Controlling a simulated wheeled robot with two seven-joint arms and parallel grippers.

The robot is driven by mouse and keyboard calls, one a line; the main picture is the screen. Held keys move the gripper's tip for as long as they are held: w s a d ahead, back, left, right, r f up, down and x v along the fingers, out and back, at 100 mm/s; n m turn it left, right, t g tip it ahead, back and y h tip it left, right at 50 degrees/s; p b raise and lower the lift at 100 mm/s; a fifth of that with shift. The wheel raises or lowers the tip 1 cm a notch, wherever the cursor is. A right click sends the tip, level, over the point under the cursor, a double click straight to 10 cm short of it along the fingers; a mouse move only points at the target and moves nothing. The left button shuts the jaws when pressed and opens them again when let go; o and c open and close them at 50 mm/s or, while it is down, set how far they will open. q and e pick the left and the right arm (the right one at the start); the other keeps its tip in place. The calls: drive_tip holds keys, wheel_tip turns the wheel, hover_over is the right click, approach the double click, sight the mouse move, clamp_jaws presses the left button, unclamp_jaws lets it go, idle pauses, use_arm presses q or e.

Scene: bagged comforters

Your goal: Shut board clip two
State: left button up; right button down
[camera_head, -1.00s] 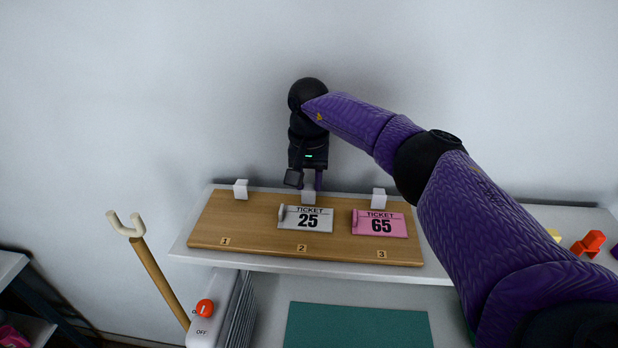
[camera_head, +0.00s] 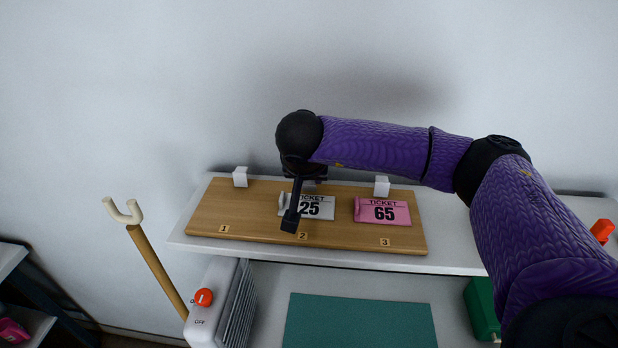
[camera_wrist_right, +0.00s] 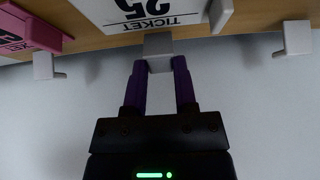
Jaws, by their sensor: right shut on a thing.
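The wooden board (camera_head: 262,223) lies on the white shelf, with labels 1, 2 and 3 along its front edge. Board clip two is a grey-white block (camera_wrist_right: 158,45) at the board's back edge, behind the white 25 ticket (camera_head: 320,207). My right gripper (camera_wrist_right: 159,68) is shut on this block, one purple finger on each side. In the head view my right wrist and its dark bracket hide the block and part of the ticket. Whether the clip is raised or flat, I cannot tell. My left gripper is not in view.
White blocks stand at positions one (camera_head: 240,177) and three (camera_head: 382,186). A pink 65 ticket (camera_head: 383,212) lies at position three. A wooden forked stick (camera_head: 152,262) and a white heater (camera_head: 215,298) are at lower left. The wall is close behind.

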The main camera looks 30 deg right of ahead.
idle(0.3)
drive_tip(key=shift+c, duration=2)
unclamp_jaws()
drive_tip(key=b+v, duration=0.1)
drive_tip(key=v, duration=0.9)
drive_tip(key=shift+s+a+f, duration=0.1)
